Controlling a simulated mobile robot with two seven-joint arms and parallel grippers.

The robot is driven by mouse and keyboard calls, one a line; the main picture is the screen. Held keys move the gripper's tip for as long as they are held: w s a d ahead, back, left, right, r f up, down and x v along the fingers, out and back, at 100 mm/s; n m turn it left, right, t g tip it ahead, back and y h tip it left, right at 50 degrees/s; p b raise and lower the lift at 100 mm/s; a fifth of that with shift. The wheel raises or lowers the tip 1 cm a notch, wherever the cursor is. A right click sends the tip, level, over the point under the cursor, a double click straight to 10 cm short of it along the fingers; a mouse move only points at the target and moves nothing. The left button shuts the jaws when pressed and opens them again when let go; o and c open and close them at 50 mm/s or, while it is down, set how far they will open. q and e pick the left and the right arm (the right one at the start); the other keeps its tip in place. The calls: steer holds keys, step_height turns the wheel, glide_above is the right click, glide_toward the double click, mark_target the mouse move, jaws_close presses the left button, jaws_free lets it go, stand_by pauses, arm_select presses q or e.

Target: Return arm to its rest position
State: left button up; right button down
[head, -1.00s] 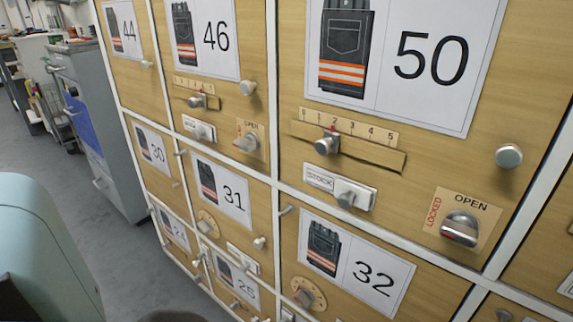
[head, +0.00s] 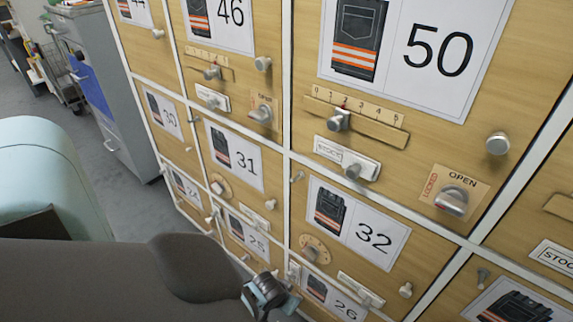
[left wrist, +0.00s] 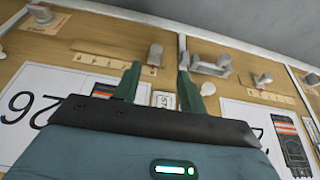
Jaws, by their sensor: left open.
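My left arm (head: 110,275) comes in from the lower left of the head view, dark grey and bulky. Its metal end (head: 268,292) shows at the bottom, in front of the lower cabinet doors. In the left wrist view my left gripper (left wrist: 159,85) has its two green fingers apart. I see nothing held between them; a small white label lies behind the gap. The fingers point towards a wooden cabinet front (left wrist: 105,25); I cannot tell whether they touch it. My right gripper is in neither view.
Numbered locker doors fill the head view, with door 50 (head: 410,90), door 32 (head: 355,222) and door 31 (head: 233,155). Knobs, including a silver one (head: 498,143), and sliders stick out from them. A grey cabinet (head: 95,75) stands at left, with grey floor beside it.

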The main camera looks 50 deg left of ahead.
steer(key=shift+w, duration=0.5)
